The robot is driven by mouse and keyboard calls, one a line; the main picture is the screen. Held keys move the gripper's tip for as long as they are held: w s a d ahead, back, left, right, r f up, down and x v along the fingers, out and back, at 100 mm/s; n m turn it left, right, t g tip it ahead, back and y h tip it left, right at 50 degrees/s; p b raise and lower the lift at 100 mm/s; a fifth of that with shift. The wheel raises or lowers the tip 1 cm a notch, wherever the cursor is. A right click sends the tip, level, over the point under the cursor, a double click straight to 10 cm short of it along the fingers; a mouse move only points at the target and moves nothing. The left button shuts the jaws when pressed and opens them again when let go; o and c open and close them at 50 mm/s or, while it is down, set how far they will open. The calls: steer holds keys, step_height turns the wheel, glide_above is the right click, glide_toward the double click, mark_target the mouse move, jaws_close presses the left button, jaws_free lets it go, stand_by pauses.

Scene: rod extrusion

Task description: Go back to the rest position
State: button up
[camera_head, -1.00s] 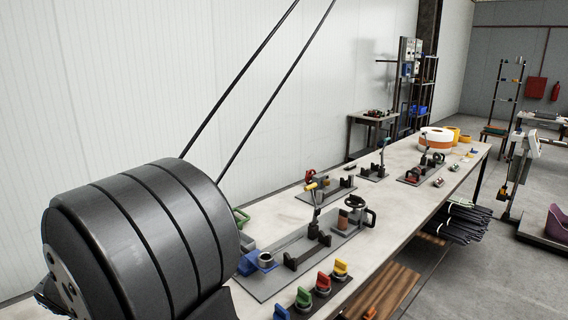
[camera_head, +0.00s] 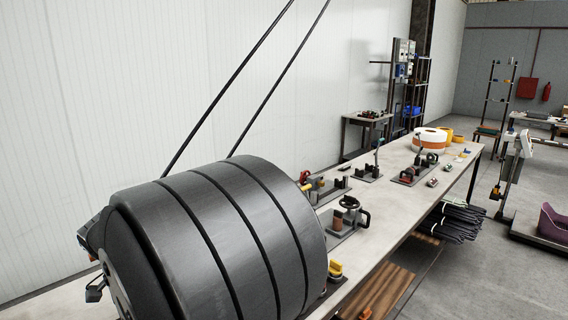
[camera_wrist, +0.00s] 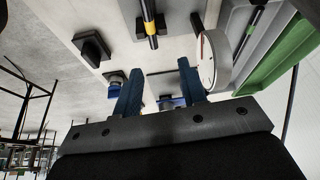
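My gripper (camera_wrist: 160,92) shows in the wrist view with its two blue fingers spread apart. Nothing is between the fingers. They point over the workbench (camera_head: 405,222), with a blue-based piece (camera_wrist: 172,101) beyond them, partly hidden. A yellow-ended dark rod (camera_wrist: 150,22) stands out at the top of the wrist view. In the head view a big black ribbed part of my arm fills the lower left, and the fingers are hidden there.
Fixtures with handles (camera_head: 348,218) stand along the bench. An orange and white roll (camera_head: 430,139) sits at its far end. A green-edged grey tray (camera_wrist: 283,57) is at the right of the wrist view. Bundled dark rods (camera_head: 452,219) lie below the bench top.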

steer(key=w+d+r+n+y, duration=0.1)
steer(key=w+d+n, duration=0.3)
steer(key=w+d, duration=0.5)
steer(key=shift+w+d+t+y, duration=0.25)
steer(key=shift+w+t+y, duration=0.15)
steer(key=shift+w, duration=0.2)
steer(key=o, duration=1.1)
steer(key=shift+o, duration=1.3)
steer(key=shift+a+r, duration=0.2)
steer(key=shift+r, duration=0.05)
steer(key=s+a+r+n+g+y, duration=0.1)
steer(key=s+a+r+n, duration=0.15)
steer(key=a+r, duration=0.45)
steer(key=s+a+r+n, duration=0.1)
steer(key=a+r+n, duration=0.35)
steer(key=r, duration=0.45)
steer(key=s+a+r+n+g, duration=0.1)
steer(key=s+a+r+n, duration=0.2)
steer(key=s+r, duration=0.3)
steer(key=s+a+r+n+g, duration=0.1)
steer(key=s+a+r+n, duration=0.3)
steer(key=r, duration=0.4)
step_height(320, 180, down, 10)
steer(key=m, duration=0.1)
steer(key=shift+w+a+r+y, duration=0.15)
steer(key=shift+w+y, duration=0.15)
